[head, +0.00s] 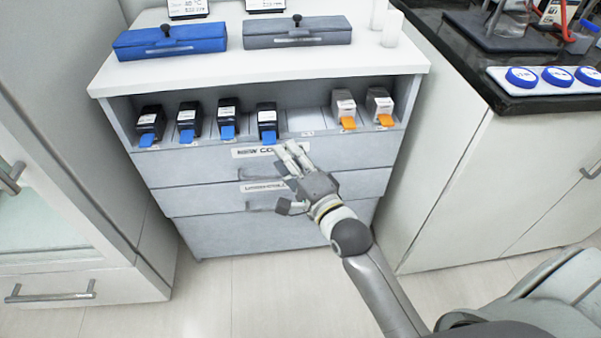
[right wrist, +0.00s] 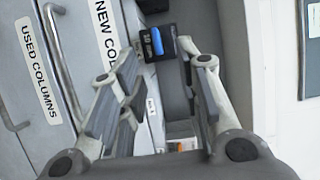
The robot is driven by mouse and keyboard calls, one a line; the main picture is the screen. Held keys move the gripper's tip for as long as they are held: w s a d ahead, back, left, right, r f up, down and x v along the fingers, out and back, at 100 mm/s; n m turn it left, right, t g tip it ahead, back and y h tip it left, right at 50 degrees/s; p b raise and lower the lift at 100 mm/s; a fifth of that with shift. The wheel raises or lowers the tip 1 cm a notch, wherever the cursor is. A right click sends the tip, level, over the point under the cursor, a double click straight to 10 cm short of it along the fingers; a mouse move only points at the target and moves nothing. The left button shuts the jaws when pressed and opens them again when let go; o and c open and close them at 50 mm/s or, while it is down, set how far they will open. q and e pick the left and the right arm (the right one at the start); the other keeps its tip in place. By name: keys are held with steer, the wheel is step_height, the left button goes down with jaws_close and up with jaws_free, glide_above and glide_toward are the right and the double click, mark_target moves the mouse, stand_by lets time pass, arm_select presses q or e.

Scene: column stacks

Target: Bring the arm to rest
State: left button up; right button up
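My right gripper (head: 282,181) is in front of the cabinet's drawers, with its arm coming in from the lower right. In the right wrist view its two fingers (right wrist: 158,58) stand apart with nothing held between them. A dark column box with a blue tab (right wrist: 157,42) shows beyond the fingertips, apart from them. In the head view several dark boxes with blue tabs (head: 188,118) and two pale boxes with orange tabs (head: 344,107) stand in the open shelf. My left gripper is not in view.
The drawers carry labels, "USED COLUMNS" (right wrist: 38,70) and a partly hidden "NEW CO" (right wrist: 103,30). A blue case (head: 170,42) and a grey case (head: 298,33) lie on the white cabinet top (head: 340,68). A dark counter (head: 455,62) stands at the right. Floor (head: 285,285) shows below the drawers.

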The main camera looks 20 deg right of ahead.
steer(key=shift+s+d+f, duration=0.1)
steer(key=shift+s+d, duration=0.1)
steer(key=shift+s, duration=1.2)
steer(key=shift+s+d, duration=0.2)
steer(key=shift+s, duration=1.2)
